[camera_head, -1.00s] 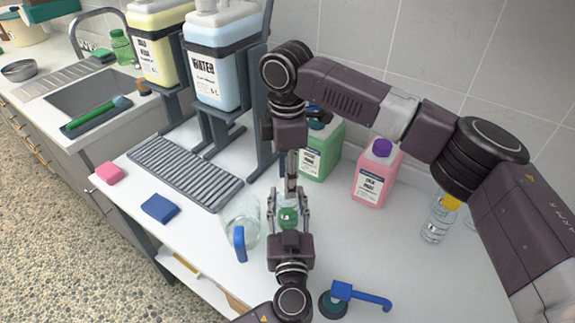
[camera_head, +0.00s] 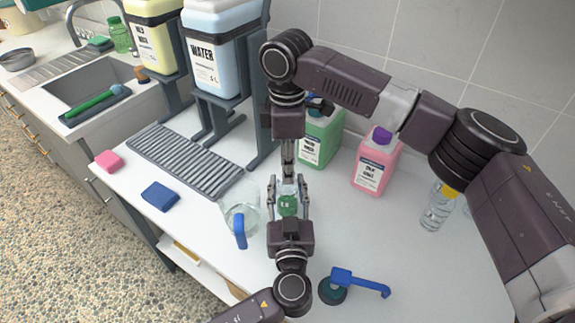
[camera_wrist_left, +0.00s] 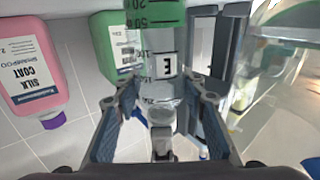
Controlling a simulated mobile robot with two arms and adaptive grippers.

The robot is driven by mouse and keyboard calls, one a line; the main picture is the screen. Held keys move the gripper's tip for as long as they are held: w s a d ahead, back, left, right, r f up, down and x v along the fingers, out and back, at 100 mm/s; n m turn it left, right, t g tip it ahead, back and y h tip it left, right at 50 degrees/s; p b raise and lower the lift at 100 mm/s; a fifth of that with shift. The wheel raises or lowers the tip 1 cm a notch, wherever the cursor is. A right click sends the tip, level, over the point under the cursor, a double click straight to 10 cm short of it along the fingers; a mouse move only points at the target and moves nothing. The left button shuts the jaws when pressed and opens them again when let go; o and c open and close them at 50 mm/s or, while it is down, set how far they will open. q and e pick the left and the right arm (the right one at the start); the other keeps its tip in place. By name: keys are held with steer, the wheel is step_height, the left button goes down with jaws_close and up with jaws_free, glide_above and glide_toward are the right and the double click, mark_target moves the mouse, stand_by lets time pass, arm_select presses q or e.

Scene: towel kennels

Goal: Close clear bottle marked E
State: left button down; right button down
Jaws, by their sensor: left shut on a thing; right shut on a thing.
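The clear bottle marked E (camera_head: 288,206) has green content and stands upright between the grippers in the head view. The left wrist view shows it upside down, with the bottle marked E (camera_wrist_left: 163,62) and its scale facing me. My left gripper (camera_head: 287,188) is shut around the bottle from the front. My right gripper (camera_head: 288,167) points down from above and is shut on a small pale cap (camera_wrist_left: 161,116) at the bottle's neck. Whether the cap is fully seated cannot be told. The right fingertips partly hide it.
A glass jug with a blue handle (camera_head: 240,231) stands close left of the bottle. Green (camera_head: 318,143) and pink (camera_head: 372,172) canisters stand behind. A clear bottle with a yellow cap (camera_head: 434,213) is at right. A blue-handled brush (camera_head: 358,281) lies in front.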

steer(key=m, duration=0.3)
steer(key=c, duration=1.5)
jaws_free()
step_height(320, 180, up, 12)
arm_select(q)
steer(key=c, duration=1.2)
jaws_free()
steer(key=shift+o, duration=0.2)
